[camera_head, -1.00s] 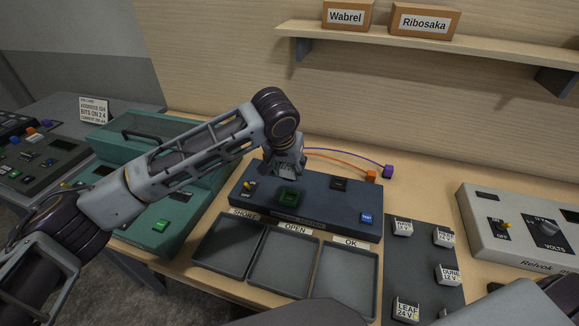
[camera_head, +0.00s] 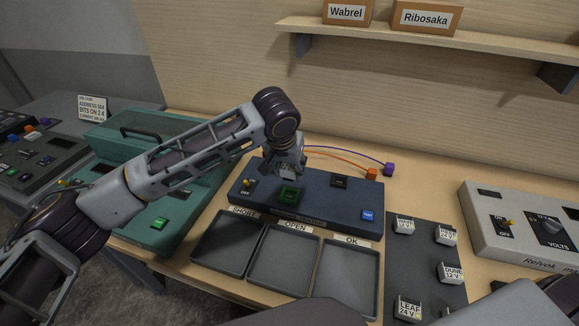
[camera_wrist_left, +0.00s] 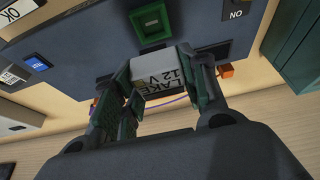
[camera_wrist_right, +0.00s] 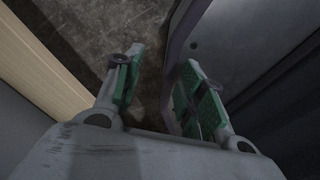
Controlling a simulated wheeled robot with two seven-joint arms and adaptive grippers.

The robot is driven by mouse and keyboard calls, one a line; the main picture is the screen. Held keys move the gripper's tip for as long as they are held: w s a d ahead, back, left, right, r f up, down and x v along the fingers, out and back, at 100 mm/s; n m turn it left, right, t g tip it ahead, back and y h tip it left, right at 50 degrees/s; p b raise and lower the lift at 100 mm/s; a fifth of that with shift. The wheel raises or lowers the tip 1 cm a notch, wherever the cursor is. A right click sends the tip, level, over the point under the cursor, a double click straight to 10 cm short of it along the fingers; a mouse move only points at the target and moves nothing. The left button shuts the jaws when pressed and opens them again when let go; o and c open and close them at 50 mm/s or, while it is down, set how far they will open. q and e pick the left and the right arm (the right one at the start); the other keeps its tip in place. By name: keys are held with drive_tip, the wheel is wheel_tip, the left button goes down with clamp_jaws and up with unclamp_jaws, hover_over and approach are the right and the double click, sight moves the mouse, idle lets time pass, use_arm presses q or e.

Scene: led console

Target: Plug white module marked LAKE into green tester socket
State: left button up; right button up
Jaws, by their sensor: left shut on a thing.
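The white module marked LAKE 12 V (camera_wrist_left: 158,72) is between the fingers of my left gripper (camera_wrist_left: 163,88), which is shut on it. In the head view my left gripper (camera_head: 286,172) hangs over the back part of the dark blue tester (camera_head: 330,205), with part of the module showing. The green tester socket (camera_head: 289,194) is just in front of the module and looks empty. It also shows in the left wrist view (camera_wrist_left: 149,18), with the module apart from it. My right gripper (camera_wrist_right: 160,90) is open and empty over the floor.
Trays marked SHORT (camera_head: 229,242), OPEN (camera_head: 284,257) and OK (camera_head: 346,276) lie in front of the tester. A dark mat (camera_head: 424,250) holds several white modules, one marked LEAF (camera_head: 407,307). A teal case (camera_head: 190,205) stands left, a grey voltage unit (camera_head: 515,225) right. Orange (camera_head: 371,174) and purple (camera_head: 389,169) plugs lie behind.

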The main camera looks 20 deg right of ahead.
sight(289, 180)
use_arm(q)
drive_tip(key=shift+f+b, duration=0.85)
drive_tip(key=shift+f, duration=0.3)
drive_tip(key=shift+f+b, duration=0.8)
drive_tip(key=shift+b, duration=0.3)
drive_tip(key=shift+f, duration=1.1)
use_arm(e)
drive_tip(key=shift+w+d+f, duration=0.7)
drive_tip(key=shift+d+f, duration=0.2)
drive_tip(key=shift+f, duration=0.05)
drive_tip(key=shift+w+d+f, duration=0.7)
drive_tip(key=shift+d+f, duration=0.15)
drive_tip(key=shift+f, duration=0.1)
drive_tip(key=shift+d, duration=0.15)
drive_tip(key=shift+d+r+h, duration=0.3)
drive_tip(key=shift+d, duration=0.5)
